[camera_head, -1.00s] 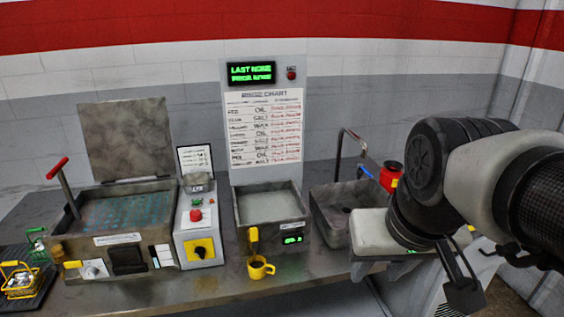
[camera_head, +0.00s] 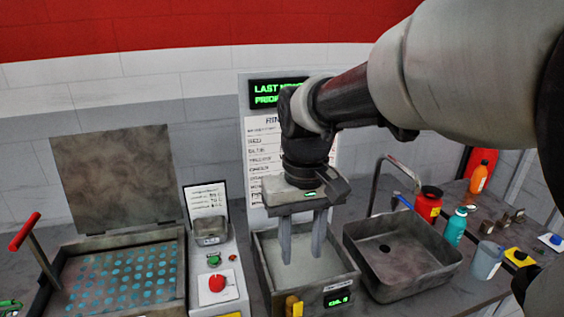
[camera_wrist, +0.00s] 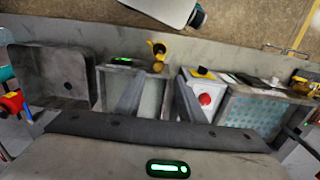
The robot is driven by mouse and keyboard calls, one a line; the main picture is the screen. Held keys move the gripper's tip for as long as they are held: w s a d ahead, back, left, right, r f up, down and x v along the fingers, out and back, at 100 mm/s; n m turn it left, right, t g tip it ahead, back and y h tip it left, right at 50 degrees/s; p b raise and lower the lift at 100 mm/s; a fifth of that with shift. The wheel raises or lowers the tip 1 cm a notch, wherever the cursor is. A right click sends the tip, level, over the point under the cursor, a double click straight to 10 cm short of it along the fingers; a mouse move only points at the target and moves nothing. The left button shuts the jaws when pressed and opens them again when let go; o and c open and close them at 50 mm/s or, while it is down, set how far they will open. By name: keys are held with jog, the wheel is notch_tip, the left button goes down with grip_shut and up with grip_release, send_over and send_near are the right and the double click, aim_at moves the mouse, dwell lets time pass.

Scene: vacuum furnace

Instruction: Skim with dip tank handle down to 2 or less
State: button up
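The dip tank (camera_head: 264,272) is a grey open box with pale liquid inside, between the control box and the sink. Its yellow handle (camera_head: 293,306) is at the front left, partly cut off by the lower edge; in the wrist view the handle (camera_wrist: 158,67) shows at the tank's front wall. A small green readout (camera_head: 338,299) is on the tank's front, too small to read surely. My gripper (camera_head: 302,257) points down over the tank, fingers apart and empty. It is behind and above the handle, not touching it. Whether the fingertips reach the liquid I cannot tell.
A dark sink (camera_head: 402,265) stands right of the tank. The control box (camera_head: 217,262) with a red button stands left, beside the open-lidded perforated bath (camera_head: 110,275). Bottles and a jug (camera_head: 487,262) stand at right.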

aim_at(299, 303)
notch_tip(299, 303, down, 17)
jog(key=shift+f+b, duration=0.2)
jog(key=shift+b, duration=0.1)
jog(key=shift+c, duration=0.2)
grip_shut()
